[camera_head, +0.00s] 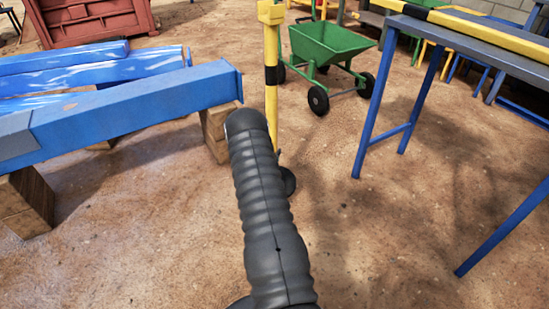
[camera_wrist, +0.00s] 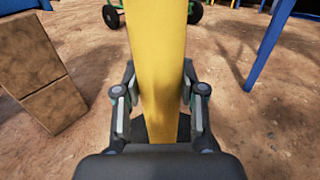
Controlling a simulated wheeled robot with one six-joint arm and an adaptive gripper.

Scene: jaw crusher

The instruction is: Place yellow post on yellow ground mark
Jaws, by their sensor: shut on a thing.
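The yellow post (camera_head: 271,75) stands upright in the head view, with a black band and a yellow cap at its top. Its foot is partly hidden behind my dark arm, and a round dark base shows beside the arm. In the wrist view the yellow post (camera_wrist: 157,60) runs down between the two fingers of my gripper (camera_wrist: 160,112), which is shut on it. In the head view my gripper is hidden behind my arm. I see no yellow ground mark in either view.
Blue beams (camera_head: 130,108) lie on wooden blocks (camera_head: 25,203) at left. A green wheelbarrow (camera_head: 328,45) stands behind the post. A blue-legged table (camera_head: 480,40) is at right. A red container (camera_head: 92,20) is at the back left. Bare dirt (camera_head: 385,245) lies open at front right.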

